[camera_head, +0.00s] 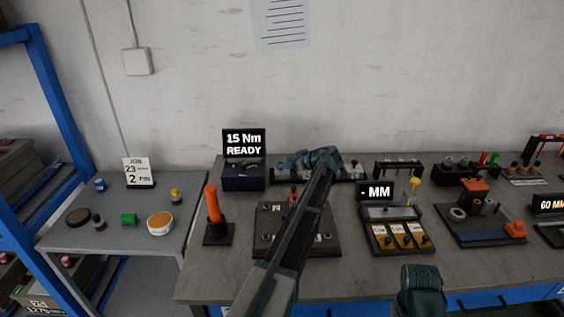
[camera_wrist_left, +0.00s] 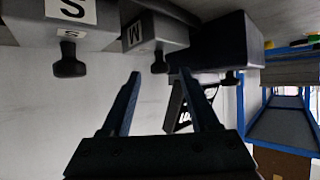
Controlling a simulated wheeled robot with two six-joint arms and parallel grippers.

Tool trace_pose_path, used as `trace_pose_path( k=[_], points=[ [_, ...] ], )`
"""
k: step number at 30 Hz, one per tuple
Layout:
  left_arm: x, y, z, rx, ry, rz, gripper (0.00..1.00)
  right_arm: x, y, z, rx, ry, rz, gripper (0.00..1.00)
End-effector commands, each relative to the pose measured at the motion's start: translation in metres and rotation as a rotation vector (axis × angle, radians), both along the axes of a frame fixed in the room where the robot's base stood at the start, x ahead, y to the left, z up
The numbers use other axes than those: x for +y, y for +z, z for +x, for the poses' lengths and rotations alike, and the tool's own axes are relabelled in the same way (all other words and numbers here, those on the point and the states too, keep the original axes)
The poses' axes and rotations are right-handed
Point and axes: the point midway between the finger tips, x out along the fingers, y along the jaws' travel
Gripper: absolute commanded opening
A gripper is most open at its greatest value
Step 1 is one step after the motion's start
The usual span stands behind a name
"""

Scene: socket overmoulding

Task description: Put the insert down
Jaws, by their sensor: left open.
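My left gripper (camera_head: 298,162) is at the back of the bench, near the wall, partly hidden by its own wrist in the head view. In the left wrist view its two dark blue fingers (camera_wrist_left: 160,75) are open with nothing held between them. A grey block (camera_wrist_left: 156,32) with a letter label and a black knob (camera_wrist_left: 158,62) is just beyond the fingertips; I cannot tell whether they touch. A second grey block (camera_wrist_left: 65,32), marked S, stands beside it with its own knob. I cannot identify the insert with certainty.
A black box with a "15 Nm READY" display (camera_head: 244,143) stands left of the gripper. A dark fixture plate (camera_head: 268,220) lies under my left arm. An orange-handled tool (camera_head: 213,205) stands at the left. A tray with yellow pockets (camera_head: 380,238) sits to the right.

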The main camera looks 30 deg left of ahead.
Motion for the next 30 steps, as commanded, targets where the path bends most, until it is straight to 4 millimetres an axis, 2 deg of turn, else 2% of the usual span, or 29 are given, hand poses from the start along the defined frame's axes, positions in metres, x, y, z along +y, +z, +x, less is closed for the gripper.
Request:
trace_pose_path(
  k=[1, 3, 12, 18, 30],
  points=[
    [-0.012, 0.012, -0.003, 0.000, -0.004, 0.000, 0.61, 0.000, 0.012, 0.000, 0.000, 0.000, 0.000, 0.50],
    [-0.024, 0.019, -0.006, -0.001, -0.003, 0.000, 0.61, 0.000, 0.019, 0.000, 0.000, 0.000, 0.000, 0.50],
    [-0.065, 0.040, -0.016, -0.001, 0.000, 0.000, 0.61, 0.000, 0.040, 0.000, 0.000, -0.001, 0.000, 0.50],
    [-0.076, 0.043, -0.018, -0.001, 0.000, 0.000, 0.61, 0.000, 0.043, 0.000, 0.000, -0.001, 0.000, 0.50],
    [-0.076, 0.043, -0.018, -0.001, 0.000, 0.000, 0.61, 0.000, 0.043, 0.000, 0.000, -0.001, 0.000, 0.50]
  ],
)
